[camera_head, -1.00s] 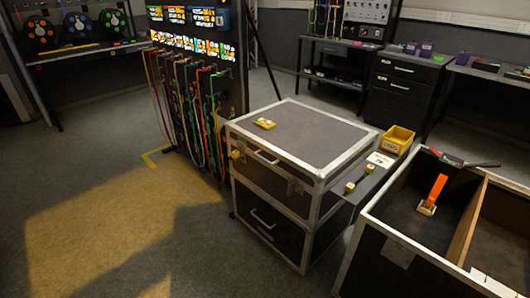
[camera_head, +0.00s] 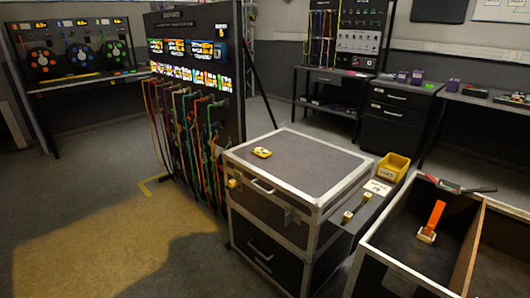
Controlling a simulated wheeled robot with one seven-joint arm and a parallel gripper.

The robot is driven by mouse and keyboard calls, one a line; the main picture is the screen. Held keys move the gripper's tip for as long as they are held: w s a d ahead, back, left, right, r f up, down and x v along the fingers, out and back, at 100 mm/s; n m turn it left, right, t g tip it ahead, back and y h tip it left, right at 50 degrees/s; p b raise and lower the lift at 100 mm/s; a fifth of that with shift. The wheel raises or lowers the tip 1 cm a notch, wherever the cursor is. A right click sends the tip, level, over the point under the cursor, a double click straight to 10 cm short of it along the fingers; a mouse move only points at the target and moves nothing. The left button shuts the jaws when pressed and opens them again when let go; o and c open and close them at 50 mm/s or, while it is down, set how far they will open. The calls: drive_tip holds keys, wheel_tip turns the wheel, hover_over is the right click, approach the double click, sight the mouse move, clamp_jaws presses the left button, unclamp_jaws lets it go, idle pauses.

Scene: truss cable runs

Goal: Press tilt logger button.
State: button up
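A small yellow device (camera_head: 261,152) lies flat on the grey lid of a flight case (camera_head: 300,165) in the middle of the view. It may be the tilt logger; its button is too small to make out. No other thing that I can clearly tell as a tilt logger shows. My gripper is not in view, so nothing is seen near or touching the yellow device.
An open crate (camera_head: 475,238) with a divider and an orange-handled tool (camera_head: 432,220) stands at right. A yellow bin (camera_head: 393,167) sits behind it. A cable rack panel (camera_head: 196,100) stands behind the case. The floor (camera_head: 90,220) at left is clear.

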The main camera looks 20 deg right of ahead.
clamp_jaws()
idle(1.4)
